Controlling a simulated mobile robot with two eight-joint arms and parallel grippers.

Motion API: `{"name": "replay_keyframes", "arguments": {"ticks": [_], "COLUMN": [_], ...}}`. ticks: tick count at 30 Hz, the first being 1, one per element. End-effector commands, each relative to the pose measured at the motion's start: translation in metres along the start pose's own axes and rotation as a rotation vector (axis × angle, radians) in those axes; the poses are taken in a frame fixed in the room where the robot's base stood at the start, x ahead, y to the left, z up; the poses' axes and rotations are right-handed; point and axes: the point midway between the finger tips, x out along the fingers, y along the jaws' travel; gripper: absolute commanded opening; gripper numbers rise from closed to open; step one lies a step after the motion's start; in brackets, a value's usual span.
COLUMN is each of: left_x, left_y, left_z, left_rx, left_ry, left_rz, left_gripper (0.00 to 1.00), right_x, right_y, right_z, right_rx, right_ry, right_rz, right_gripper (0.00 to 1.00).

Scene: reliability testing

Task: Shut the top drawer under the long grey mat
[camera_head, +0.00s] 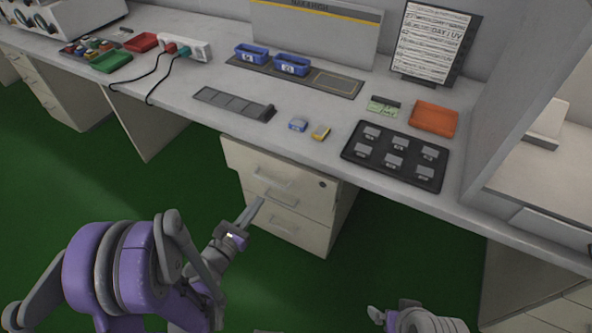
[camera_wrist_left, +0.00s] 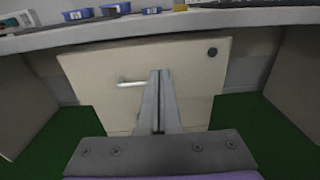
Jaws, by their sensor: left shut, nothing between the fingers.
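The white drawer cabinet (camera_head: 318,232) stands under the bench. Its top drawer (camera_head: 298,187) has a bar handle and a dark round lock at the right. The drawer front seems to stand out a little; how far is unclear. In the left wrist view the drawer front (camera_wrist_left: 195,75) faces me. My left gripper (camera_head: 259,201) is shut and empty, pointing at the cabinet. In the wrist view its fingertips (camera_wrist_left: 159,73) lie just right of the handle (camera_wrist_left: 130,83); I cannot tell whether they touch. My right gripper (camera_head: 377,313) is low in view, its jaws unclear. The long grey mat (camera_head: 310,78) lies on the bench.
Two blue bins (camera_head: 291,65) stand on the mat. A grey slotted tray (camera_head: 234,104), a black tray (camera_head: 395,155) and an orange tray (camera_head: 434,118) rest on the bench. The bench's front edge overhangs the cabinet. Green floor is open to the cabinet's left.

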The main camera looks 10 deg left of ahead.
Motion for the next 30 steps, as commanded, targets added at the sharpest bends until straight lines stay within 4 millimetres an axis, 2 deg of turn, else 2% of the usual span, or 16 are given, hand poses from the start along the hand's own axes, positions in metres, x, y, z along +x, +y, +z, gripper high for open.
{"name": "replay_keyframes", "arguments": {"ticks": [3,7,9,21,25,30], "left_x": [-0.004,0.009,0.020,0.104,0.121,0.133], "left_y": [-0.001,-0.001,-0.002,-0.001,0.000,0.000], "left_z": [0.002,0.005,0.006,0.003,0.003,0.004], "left_rx": [0.000,0.001,0.000,0.001,-0.001,0.001], "left_ry": [-0.017,-0.019,-0.019,-0.016,-0.017,-0.016], "left_rz": [0.010,0.009,0.008,0.008,0.010,0.010], "left_gripper": [0.00,0.00,0.00,0.00,0.00,0.00], "right_x": [0.000,-0.009,-0.017,-0.013,-0.012,-0.012], "right_y": [0.000,0.000,0.000,0.000,0.000,0.000], "right_z": [0.000,-0.002,-0.004,-0.004,-0.003,-0.003], "right_rx": [0.000,0.000,0.000,0.000,0.000,0.000], "right_ry": [0.000,0.003,0.006,0.004,0.004,0.004], "right_rz": [0.000,0.000,0.000,0.000,0.000,0.000], "right_gripper": [0.97,0.97,0.97,0.97,0.97,0.97]}}
